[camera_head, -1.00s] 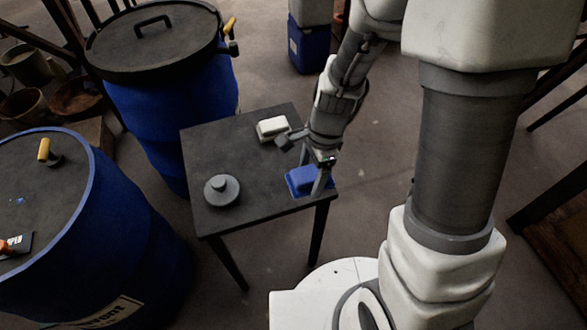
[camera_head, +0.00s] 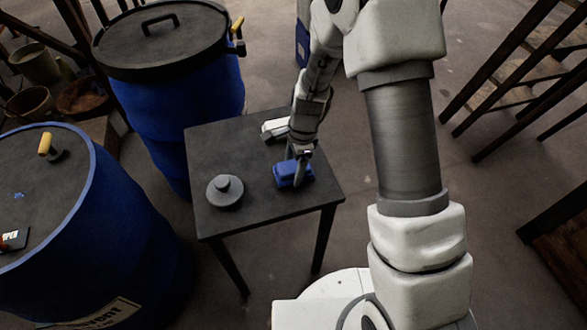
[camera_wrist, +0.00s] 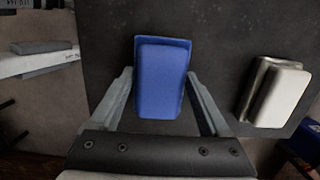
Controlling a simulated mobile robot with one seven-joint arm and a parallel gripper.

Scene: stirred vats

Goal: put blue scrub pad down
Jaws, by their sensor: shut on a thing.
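The blue scrub pad (camera_head: 291,174) is at the dark square table (camera_head: 255,205), near the middle of its right half in the head view. My gripper (camera_head: 296,160) reaches down from above and is shut on the pad. In the wrist view the blue pad (camera_wrist: 162,85) lies between the two grey fingers of my gripper (camera_wrist: 162,90), over the dark table top. I cannot tell whether its underside touches the table.
A white block (camera_head: 275,128) lies on the table behind my gripper. A round grey weight with a knob (camera_head: 225,190) stands on the table's left. Blue drums (camera_head: 175,110) with dark lids stand to the left and behind.

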